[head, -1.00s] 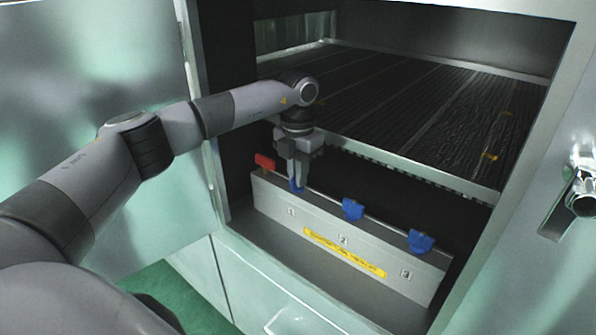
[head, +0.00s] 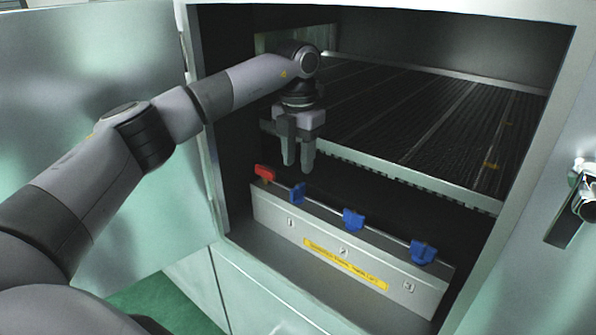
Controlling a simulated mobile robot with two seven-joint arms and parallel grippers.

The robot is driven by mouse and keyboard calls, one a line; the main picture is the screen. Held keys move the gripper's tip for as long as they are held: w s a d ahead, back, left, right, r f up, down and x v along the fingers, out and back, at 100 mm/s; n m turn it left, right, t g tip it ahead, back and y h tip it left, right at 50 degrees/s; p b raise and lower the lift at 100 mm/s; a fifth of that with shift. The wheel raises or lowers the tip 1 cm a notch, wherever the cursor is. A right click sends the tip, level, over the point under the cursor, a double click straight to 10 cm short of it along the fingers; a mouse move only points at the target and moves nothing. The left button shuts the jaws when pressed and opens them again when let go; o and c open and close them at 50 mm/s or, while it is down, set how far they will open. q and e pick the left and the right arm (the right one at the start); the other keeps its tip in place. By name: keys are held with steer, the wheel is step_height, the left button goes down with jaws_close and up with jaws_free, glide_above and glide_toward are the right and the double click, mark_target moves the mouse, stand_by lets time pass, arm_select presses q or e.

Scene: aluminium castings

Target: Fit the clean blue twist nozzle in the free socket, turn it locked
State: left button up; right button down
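Three blue twist nozzles sit along the top of a grey metal rail box with numbers 1, 2 and 3 on its front. One blue nozzle (head: 297,193) is above number 1, another blue nozzle (head: 353,219) is above number 2, and a third blue nozzle (head: 422,252) is above number 3. A red piece (head: 264,172) stands at the box's left end. My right gripper is not in view.
The rail box (head: 270,212) with a yellow label stands inside the cabinet opening. A dark slatted rack (head: 420,120) lies behind and above it, its front edge close to my gripper. An open door (head: 130,50) is at left, a latch handle (head: 572,205) at right.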

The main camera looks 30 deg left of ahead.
mark_target(297, 187)
arm_select(q)
steer(key=shift+a+r, duration=0.1)
steer(key=shift+r, duration=0.05)
steer(key=shift+s+f+t+b, duration=0.2)
steer(key=shift+f+t+b, duration=0.3)
steer(key=shift+f+t, duration=0.9)
steer(key=shift+s+f+t+b, duration=0.15)
steer(key=shift+f+t+b, duration=0.55)
steer(key=shift+f, duration=1.2)
